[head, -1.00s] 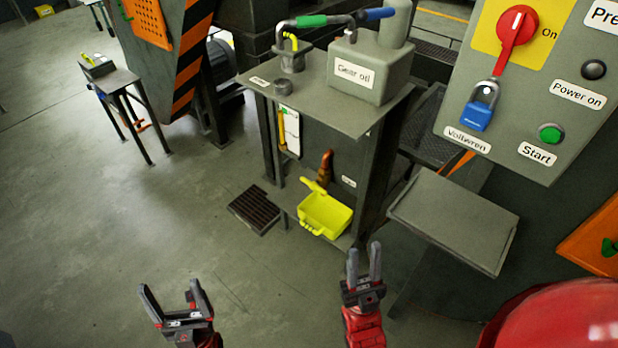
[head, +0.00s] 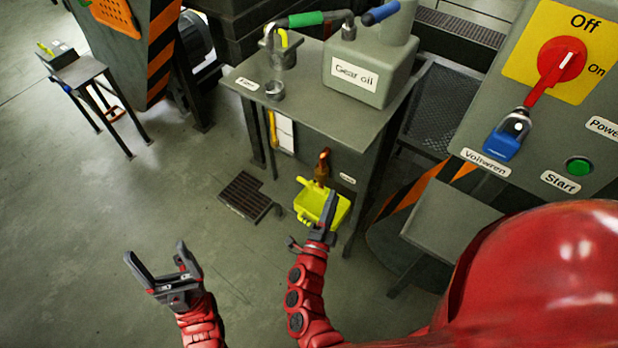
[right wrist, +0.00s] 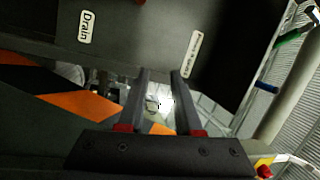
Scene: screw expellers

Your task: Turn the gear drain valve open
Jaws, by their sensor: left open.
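The drain valve is a copper-coloured spout (head: 323,165) on the front of the gear oil stand, with a yellow part that looks like its handle (head: 312,184) just below. A yellow tray (head: 303,207) sits under it, partly hidden by my right gripper. My right gripper overlaps the tray in the head view; I cannot tell if they touch. In the right wrist view its fingers (right wrist: 160,74) are apart with nothing between them. A "Drain" label (right wrist: 86,27) shows there, but not the valve. My left gripper (head: 155,252) is open and empty above the floor, left of the stand.
The gear oil tank (head: 372,75) stands on the stand's top. A control panel (head: 540,125) with a red switch is at right, above a grey shelf (head: 450,225). A floor grate (head: 245,197) lies left of the stand. The floor at left is mostly clear.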

